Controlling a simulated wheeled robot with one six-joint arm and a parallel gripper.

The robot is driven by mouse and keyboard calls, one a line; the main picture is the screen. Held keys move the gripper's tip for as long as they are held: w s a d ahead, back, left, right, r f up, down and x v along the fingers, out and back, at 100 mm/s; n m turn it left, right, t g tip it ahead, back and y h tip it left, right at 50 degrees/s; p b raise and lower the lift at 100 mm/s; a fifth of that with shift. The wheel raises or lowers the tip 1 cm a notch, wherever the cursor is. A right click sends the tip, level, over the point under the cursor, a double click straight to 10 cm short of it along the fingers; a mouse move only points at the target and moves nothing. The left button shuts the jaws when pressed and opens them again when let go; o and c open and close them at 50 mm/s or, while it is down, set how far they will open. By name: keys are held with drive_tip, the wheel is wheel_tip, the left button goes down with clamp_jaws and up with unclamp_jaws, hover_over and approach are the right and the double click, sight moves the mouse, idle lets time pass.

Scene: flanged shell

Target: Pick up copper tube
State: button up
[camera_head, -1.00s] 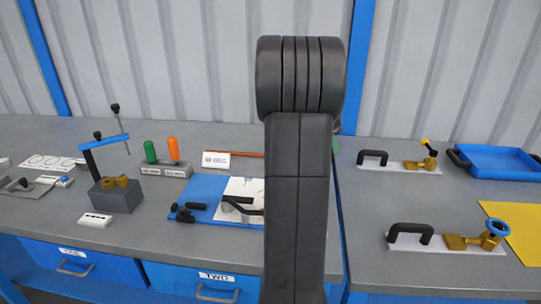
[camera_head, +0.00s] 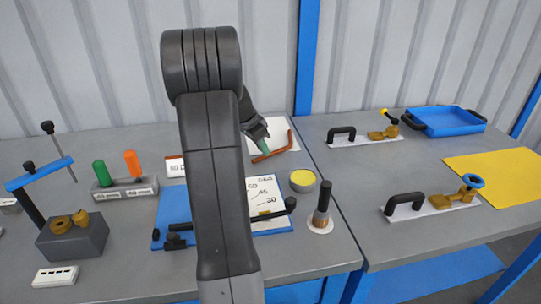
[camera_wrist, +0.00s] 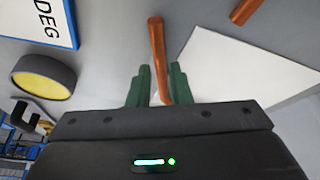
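The copper tube (camera_head: 275,153) is a thin bent orange-brown tube lying at the back of the left bench, partly over a white sheet. My gripper (camera_head: 264,143) reaches down to it from behind my arm, green fingertips close to the tube. In the wrist view, a length of copper tube (camera_wrist: 158,50) runs between the two green fingers of my gripper (camera_wrist: 159,88). The fingers are apart, with a narrow gap beside the tube, so my gripper looks open around or just above it. A second copper piece (camera_wrist: 245,11) is cut off at the top edge; whether it joins the tube cannot be told.
A yellow-topped round tin (camera_head: 302,181) and an upright brush-like tool (camera_head: 322,207) stand nearby. A blue board (camera_head: 168,205) with a white chart (camera_head: 262,196) lies in front, partly hidden by my arm. The corrugated wall (camera_head: 110,70) is close behind.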

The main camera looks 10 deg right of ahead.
drive_tip(key=shift+x, duration=0.95)
drive_tip(key=shift+c, duration=0.2)
clamp_jaws()
drive_tip(key=shift+r, duration=0.1)
